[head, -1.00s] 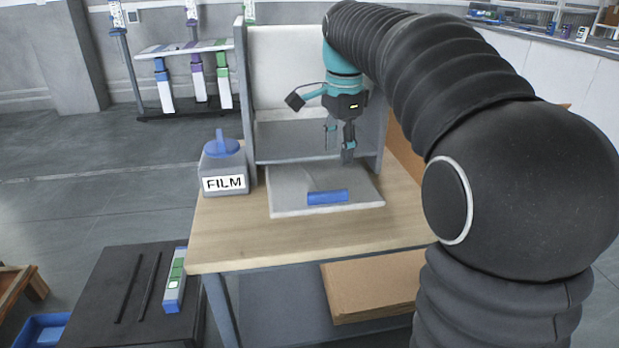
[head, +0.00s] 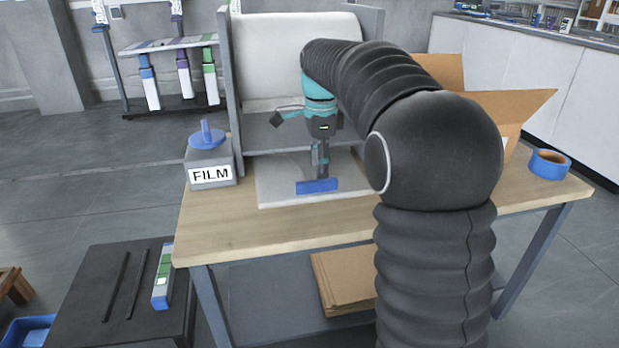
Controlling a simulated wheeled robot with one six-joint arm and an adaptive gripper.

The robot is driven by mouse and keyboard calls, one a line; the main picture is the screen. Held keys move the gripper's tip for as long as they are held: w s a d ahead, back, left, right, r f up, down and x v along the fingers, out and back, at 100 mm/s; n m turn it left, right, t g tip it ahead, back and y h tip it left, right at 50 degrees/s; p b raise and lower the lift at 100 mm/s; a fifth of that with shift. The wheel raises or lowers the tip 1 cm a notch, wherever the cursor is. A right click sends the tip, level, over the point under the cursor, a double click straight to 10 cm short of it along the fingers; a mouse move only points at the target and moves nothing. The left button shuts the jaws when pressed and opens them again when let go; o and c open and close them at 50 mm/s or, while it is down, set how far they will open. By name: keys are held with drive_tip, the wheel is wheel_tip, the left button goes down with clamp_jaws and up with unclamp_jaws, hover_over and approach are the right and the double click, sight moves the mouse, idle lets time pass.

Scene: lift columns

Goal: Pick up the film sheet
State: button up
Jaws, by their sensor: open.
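A pale flat sheet (head: 275,190), likely the film sheet, lies on the wooden table in front of an upright grey dispenser frame. A blue strip (head: 304,189) lies at its front; I cannot tell whether it is the sheet's own grip edge. My gripper (head: 321,174) points down, open, with its fingertips at or just above the blue strip. I cannot tell whether they touch it. My arm covers the right part of the sheet.
A grey box labelled FILM (head: 212,172) with a blue top stands left of the sheet. An open cardboard box (head: 515,108) and a blue tape roll (head: 549,164) are at the right. The table's front left (head: 240,230) is clear.

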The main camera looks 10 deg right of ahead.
sight(317, 181)
drive_tip(key=shift+a+f+b, duration=0.15)
drive_tip(key=shift+f+b, duration=0.05)
drive_tip(key=shift+f, duration=1.15)
drive_tip(key=shift+a+f+b, duration=0.1)
drive_tip(key=shift+f+b, duration=0.1)
drive_tip(key=shift+f, duration=1.1)
drive_tip(key=shift+c, duration=0.3)
clamp_jaws()
